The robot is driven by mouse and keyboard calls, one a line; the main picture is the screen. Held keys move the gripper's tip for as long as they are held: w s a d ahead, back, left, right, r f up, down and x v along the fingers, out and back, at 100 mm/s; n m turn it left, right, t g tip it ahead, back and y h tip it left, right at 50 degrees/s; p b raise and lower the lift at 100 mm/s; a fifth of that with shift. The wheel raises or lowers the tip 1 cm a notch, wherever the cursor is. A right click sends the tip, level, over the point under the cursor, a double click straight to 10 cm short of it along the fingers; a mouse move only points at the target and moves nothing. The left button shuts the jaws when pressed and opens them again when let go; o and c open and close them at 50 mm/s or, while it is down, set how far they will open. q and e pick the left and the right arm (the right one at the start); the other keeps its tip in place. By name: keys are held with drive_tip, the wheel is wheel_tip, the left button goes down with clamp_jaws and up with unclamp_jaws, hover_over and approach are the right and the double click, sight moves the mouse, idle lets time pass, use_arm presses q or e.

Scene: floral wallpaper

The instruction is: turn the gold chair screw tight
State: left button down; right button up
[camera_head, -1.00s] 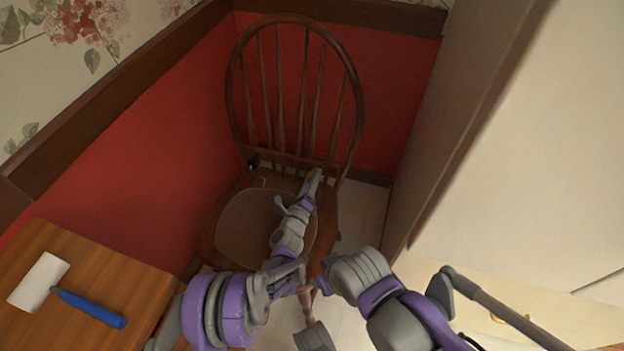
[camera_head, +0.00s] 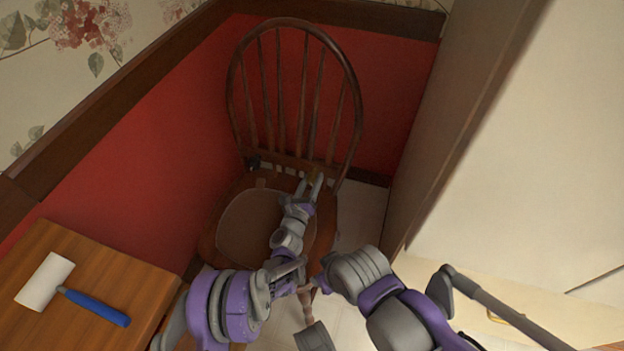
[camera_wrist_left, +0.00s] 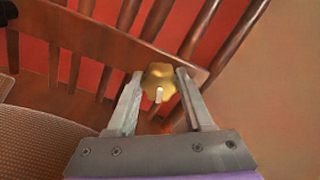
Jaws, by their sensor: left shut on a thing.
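The gold chair screw (camera_wrist_left: 158,78) is a lobed knob at the lower rail of the chair's backrest, with a pale pin facing the camera in the left wrist view. My left gripper (camera_wrist_left: 158,88) is shut on it, one finger on each side of the knob. In the head view the left gripper (camera_head: 312,181) reaches over the seat to the right part of that rail, and the screw is mostly hidden there. The brown wooden chair (camera_head: 352,105) stands upright against the red wall, its seat partly covered by my arm. My right gripper cannot be made out.
A dark knob (camera_head: 253,163) sits at the left end of the rail. A wooden table (camera_head: 140,290) at lower left holds a paint roller (camera_head: 95,306) with a blue handle. A pale cabinet side (camera_head: 520,170) stands close on the right.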

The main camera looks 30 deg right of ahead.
use_arm(q)
drive_tip(key=m+p, duration=0.2)
drive_tip(key=m, duration=0.4)
drive_tip(key=shift+r+m, duration=0.1)
drive_tip(key=shift+m, duration=0.2)
drive_tip(key=m+p, duration=0.1)
drive_tip(key=m, duration=0.2)
drive_tip(key=shift+m+p, duration=0.3)
drive_tip(key=shift+p, duration=0.05)
drive_tip(key=m+p, duration=0.1)
drive_tip(key=m, duration=0.2)
drive_tip(key=shift+m, duration=0.3)
drive_tip(key=m+p, duration=0.2)
drive_tip(key=m, duration=0.1)
drive_tip(key=shift+m, duration=0.3)
drive_tip(key=m+p, duration=0.1)
drive_tip(key=m, duration=0.2)
drive_tip(key=shift+m, duration=0.3)
drive_tip(key=m+p, duration=0.2)
drive_tip(key=m, duration=0.3)
drive_tip(key=shift+m, duration=0.3)
